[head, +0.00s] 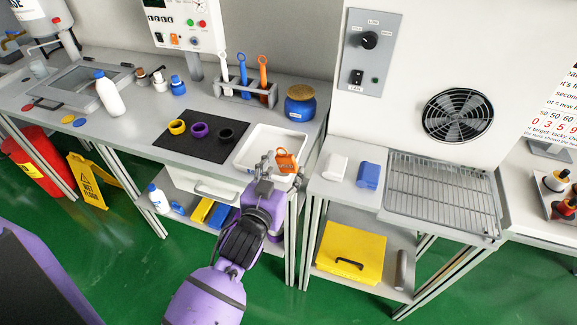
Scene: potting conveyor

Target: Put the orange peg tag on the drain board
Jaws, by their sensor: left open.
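The orange peg tag (286,158) is a small tag with dark lettering, at the front right part of the white tray (262,128). My left gripper (281,167) is open right at the tag, its fingers close around or beside it. I cannot tell whether they touch it, and the fingers hide its lower part. The drain board looks to be the slatted metal rack (440,193) to the right, below the fan; its top is bare. My right gripper is not in view.
A white block (336,166) and a blue block (368,175) stand between the tray and the rack. A blue jar (300,106) stands behind the tray. A black mat (190,153) with several rings lies to its left. A gap separates the two benches.

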